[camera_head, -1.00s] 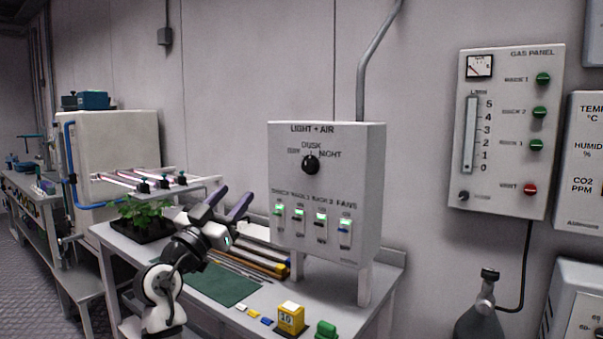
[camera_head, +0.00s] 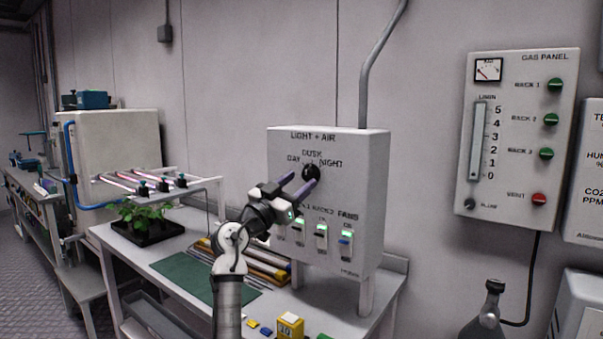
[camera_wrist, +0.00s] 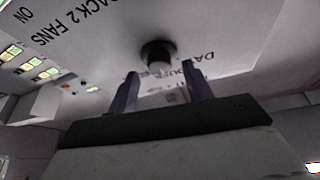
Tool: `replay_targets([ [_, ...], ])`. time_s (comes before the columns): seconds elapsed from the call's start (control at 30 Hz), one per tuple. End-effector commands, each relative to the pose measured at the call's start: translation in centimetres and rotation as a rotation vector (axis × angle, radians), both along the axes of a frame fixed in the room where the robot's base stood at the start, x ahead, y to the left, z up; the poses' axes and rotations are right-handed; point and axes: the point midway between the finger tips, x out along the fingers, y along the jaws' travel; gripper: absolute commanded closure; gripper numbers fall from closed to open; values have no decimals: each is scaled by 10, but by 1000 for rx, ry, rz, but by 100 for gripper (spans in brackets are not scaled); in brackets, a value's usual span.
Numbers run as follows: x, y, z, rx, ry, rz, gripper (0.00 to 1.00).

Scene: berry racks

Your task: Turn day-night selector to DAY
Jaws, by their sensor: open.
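The day-night selector is a round black knob (camera_head: 310,173) on the grey LIGHT + AIR box (camera_head: 372,200), with DAY, DUSK and NIGHT printed around it. Its pointer direction is too small to tell now. My gripper (camera_head: 298,184) is open in front of the knob, its two purple fingers reaching toward it from the lower left. In the wrist view the knob (camera_wrist: 158,54) lies just beyond and between the fingertips (camera_wrist: 160,80), with a gap still showing; the fingers do not grip it.
Lit rocker switches (camera_head: 321,232) sit below the knob, partly behind my gripper. A gas panel (camera_head: 520,140) hangs to the right. The bench (camera_head: 150,262) holds a plant tray (camera_head: 150,232), a green mat (camera_head: 190,272) and a yellow block (camera_head: 290,326).

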Motion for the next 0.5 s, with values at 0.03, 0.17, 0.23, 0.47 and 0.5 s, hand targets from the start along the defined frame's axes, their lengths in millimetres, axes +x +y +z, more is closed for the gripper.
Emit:
replay_targets([
  [0.03,4,-5,4,1,1,-2,50],
  [0.17,11,-11,7,0,0,-1,50],
  [0.23,13,-12,7,-1,1,0,50],
  [0.47,14,-12,7,0,0,0,50],
  [0.5,14,-12,7,0,0,0,50],
])
